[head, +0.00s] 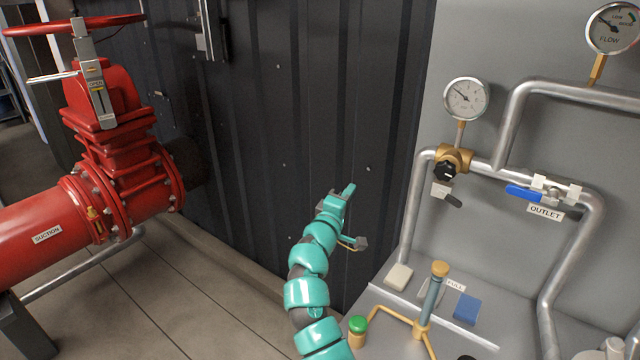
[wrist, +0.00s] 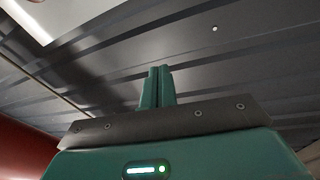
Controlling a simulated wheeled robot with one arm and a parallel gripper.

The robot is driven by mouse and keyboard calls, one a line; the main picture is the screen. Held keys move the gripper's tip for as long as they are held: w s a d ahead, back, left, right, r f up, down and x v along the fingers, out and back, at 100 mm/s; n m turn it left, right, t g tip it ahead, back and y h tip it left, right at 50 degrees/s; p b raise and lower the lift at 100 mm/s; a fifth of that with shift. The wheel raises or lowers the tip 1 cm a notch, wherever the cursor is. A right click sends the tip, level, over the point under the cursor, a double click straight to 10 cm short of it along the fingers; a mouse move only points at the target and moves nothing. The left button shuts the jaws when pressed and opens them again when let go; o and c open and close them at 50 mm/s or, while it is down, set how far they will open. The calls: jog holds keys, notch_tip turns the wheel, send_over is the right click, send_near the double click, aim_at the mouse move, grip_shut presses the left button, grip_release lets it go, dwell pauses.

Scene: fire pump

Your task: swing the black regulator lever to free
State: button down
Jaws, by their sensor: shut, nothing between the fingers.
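The brass regulator (head: 454,158) with a black knob (head: 446,170) sits on the grey pipe at the right in the head view. Just below it a short black lever (head: 453,201) slants down to the right from a small pale plate (head: 440,190); its lettering is too small to read. My gripper (head: 349,189) is left of the lever, apart from it, in front of the dark corrugated wall. In the wrist view my gripper's fingers (wrist: 157,72) are together and empty. The lever is not in the wrist view.
A blue-handled OUTLET valve (head: 525,193) and a pressure gauge (head: 466,98) are near the regulator. Below stand a brass-capped blue-grey post (head: 432,295) and a green-topped knob (head: 358,325). Red suction piping (head: 45,230) is at the left. Space between gripper and regulator looks clear.

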jog(key=a+r+n+t+y, duration=0.2)
jog(key=a+r+t+y, duration=0.1)
jog(key=a+y, duration=0.3)
jog(key=shift+w+a+n, duration=0.2)
jog(key=shift+a+n, duration=0.2)
jog(key=shift+a, duration=0.3)
